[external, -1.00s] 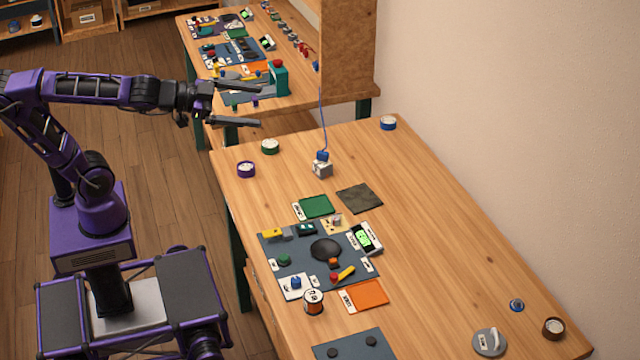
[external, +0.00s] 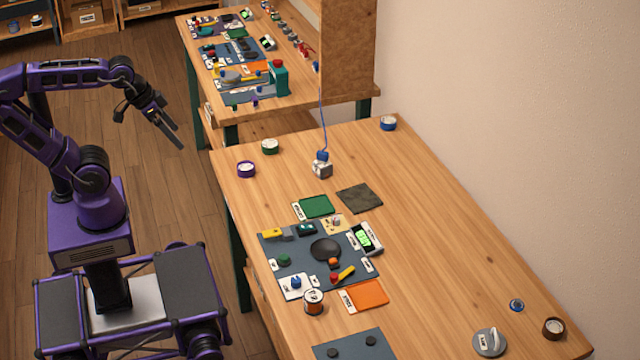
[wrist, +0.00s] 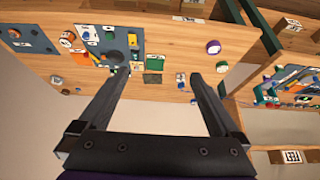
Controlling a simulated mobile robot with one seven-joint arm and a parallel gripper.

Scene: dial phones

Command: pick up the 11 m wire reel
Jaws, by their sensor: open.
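Several wire reels stand on the near bench: a purple one (external: 246,169), a green one (external: 270,146), a blue one (external: 388,123), a brown one (external: 553,328) and an orange-and-white one (external: 313,302). Their labels are too small to read, so I cannot tell which is the 11 m reel. My gripper (external: 180,144) is open and empty, left of the bench and pointing down and right. In the wrist view, my fingers (wrist: 158,75) are apart, with the purple reel (wrist: 213,47) and green reel (wrist: 221,66) beyond the right finger.
The near bench (external: 450,230) holds a grey panel with controls, a green tray (external: 315,206), an orange tray (external: 367,293) and a small box with a blue cable (external: 322,168). A second cluttered bench stands behind. The wall borders the right side.

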